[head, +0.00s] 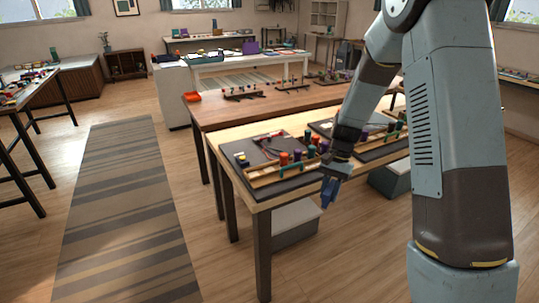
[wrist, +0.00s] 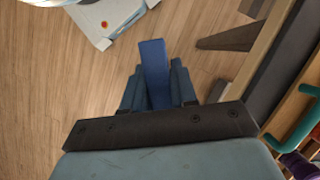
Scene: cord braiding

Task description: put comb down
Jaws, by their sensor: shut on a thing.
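My gripper (head: 331,190) is beyond the front edge of the light wooden table (head: 262,203), over the floor and not over the tabletop. In the wrist view, my gripper (wrist: 154,72) is shut on a flat blue piece (wrist: 153,62), likely the comb. The piece sticks out between the fingers, with wooden floor behind it. No teeth show, and its lower part is hidden between the fingers. It also shows as a small blue shape in the head view (head: 329,193).
On the table, a dark board (head: 238,162) carries a wooden rack with coloured pegs; a second board (head: 379,154) lies to its right, partly behind my arm. A teal handle (wrist: 294,122) shows at the wrist view's right. A grey box (head: 294,222) stands under the table.

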